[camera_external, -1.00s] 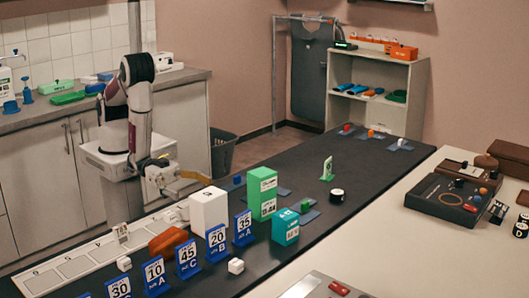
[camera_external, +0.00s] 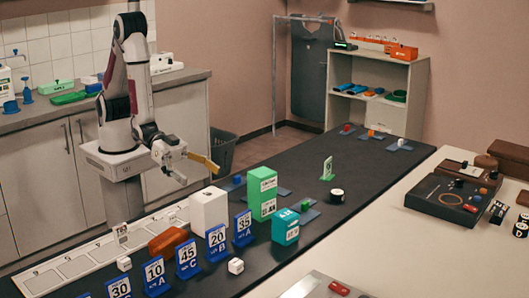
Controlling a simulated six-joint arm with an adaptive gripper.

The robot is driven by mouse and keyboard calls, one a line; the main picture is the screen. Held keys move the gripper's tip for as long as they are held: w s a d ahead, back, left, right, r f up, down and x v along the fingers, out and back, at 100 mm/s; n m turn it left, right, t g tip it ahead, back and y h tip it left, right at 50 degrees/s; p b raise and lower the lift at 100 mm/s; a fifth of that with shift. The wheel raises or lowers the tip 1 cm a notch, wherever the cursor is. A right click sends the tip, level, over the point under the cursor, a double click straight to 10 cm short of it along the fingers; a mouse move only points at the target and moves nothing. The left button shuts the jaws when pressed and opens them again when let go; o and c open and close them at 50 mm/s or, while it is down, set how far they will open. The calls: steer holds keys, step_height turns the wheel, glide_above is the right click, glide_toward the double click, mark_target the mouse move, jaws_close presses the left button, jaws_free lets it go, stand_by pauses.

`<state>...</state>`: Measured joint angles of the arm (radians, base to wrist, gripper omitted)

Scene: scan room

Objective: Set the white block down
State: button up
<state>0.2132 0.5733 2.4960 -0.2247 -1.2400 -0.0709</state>
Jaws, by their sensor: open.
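The white block (camera_external: 209,210) stands upright on the dark table, behind the row of blue number signs. Its lower part is partly hidden by the signs. My gripper (camera_external: 199,174) is open and empty, above and to the left of the white block and apart from it. One yellowish finger points to the right; the other finger is lower and pale.
Blue number signs (camera_external: 187,259) stand in front of the block, with a brown rounded object (camera_external: 168,242) to its left. A tall green box (camera_external: 262,193) and a teal box (camera_external: 286,227) stand to the right. Small white cubes (camera_external: 236,266) lie nearby.

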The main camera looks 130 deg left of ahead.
steer(key=s+a+r+g, duration=0.2)
steer(key=s+r+g, duration=0.3)
steer(key=s+r, duration=0.6)
steer(key=s+a+r+g, duration=0.2)
steer(key=s, duration=0.9)
steer(key=s+a+r+m+g, duration=0.1)
steer(key=s+a+g, duration=0.1)
steer(key=s, duration=0.9)
steer(key=shift+s+a+r, duration=0.15)
steer(key=shift+s+r, duration=0.1)
steer(key=shift+r, duration=0.15)
